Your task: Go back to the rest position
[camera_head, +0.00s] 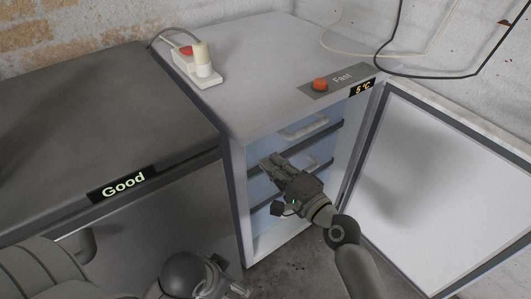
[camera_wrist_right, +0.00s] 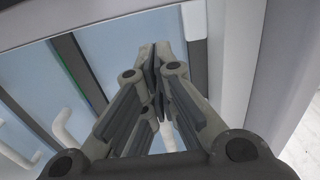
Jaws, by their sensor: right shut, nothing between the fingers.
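My right gripper (camera_head: 272,164) is shut and empty. It reaches into the open front of the white fridge (camera_head: 250,60), in front of the blue-fronted drawers. The right wrist view shows its fingers (camera_wrist_right: 155,60) closed together, with drawer handles beside and behind them. I cannot tell whether the fingertips touch anything. My left gripper (camera_head: 232,285) is low at the bottom edge, in front of the dark cabinet, small and partly hidden, so its jaws do not read clearly.
The fridge door (camera_head: 440,170) stands wide open to the right. A red knob (camera_head: 320,84) and a "5°C" display (camera_head: 362,88) sit on the fridge's top edge. A power strip (camera_head: 190,62) with a plug lies on top. A dark cabinet (camera_head: 90,100) marked "Good" stands left.

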